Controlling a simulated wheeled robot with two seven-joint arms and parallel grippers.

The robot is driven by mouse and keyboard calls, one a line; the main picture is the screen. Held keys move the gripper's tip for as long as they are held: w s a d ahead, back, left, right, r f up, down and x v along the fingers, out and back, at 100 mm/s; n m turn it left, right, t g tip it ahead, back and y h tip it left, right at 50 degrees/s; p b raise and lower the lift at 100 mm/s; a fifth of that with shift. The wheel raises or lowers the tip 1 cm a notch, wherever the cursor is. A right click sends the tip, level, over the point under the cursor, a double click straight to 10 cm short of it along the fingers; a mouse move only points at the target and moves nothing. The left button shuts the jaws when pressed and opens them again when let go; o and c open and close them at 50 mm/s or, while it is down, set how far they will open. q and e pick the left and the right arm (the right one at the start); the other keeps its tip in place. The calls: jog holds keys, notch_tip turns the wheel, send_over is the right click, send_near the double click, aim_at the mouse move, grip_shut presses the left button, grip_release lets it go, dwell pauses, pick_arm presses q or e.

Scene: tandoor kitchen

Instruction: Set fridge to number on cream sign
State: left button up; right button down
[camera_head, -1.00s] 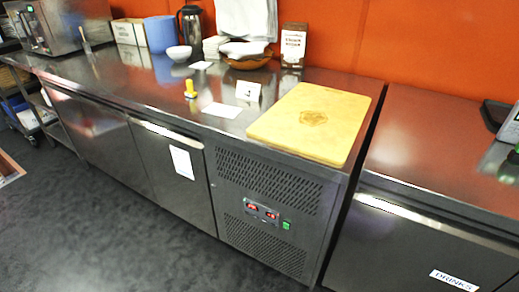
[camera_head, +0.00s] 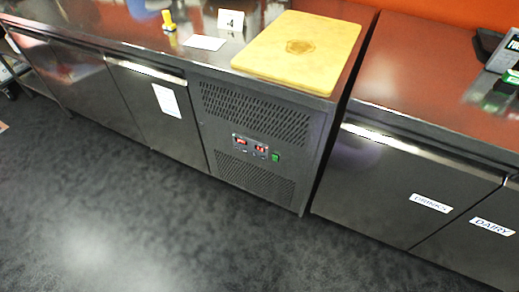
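The fridge's control panel (camera_head: 255,148) is set in the steel front between two louvred vents. It has two small red displays, too small to read, and a green switch (camera_head: 276,157) at its right. The fridge counter's steel door (camera_head: 160,125) stands to the left of the panel. A sign (camera_head: 230,20) standing on the counter top shows "-4"; it looks white to cream. Neither of my grippers is in view.
A yellow cutting board (camera_head: 300,48) lies on the counter above the panel. A yellow object (camera_head: 168,20) and a blank white card (camera_head: 204,43) are left of it. Drawers labelled DRINKS (camera_head: 431,203) and DAIRY (camera_head: 492,226) stand at right. The dark floor in front is clear.

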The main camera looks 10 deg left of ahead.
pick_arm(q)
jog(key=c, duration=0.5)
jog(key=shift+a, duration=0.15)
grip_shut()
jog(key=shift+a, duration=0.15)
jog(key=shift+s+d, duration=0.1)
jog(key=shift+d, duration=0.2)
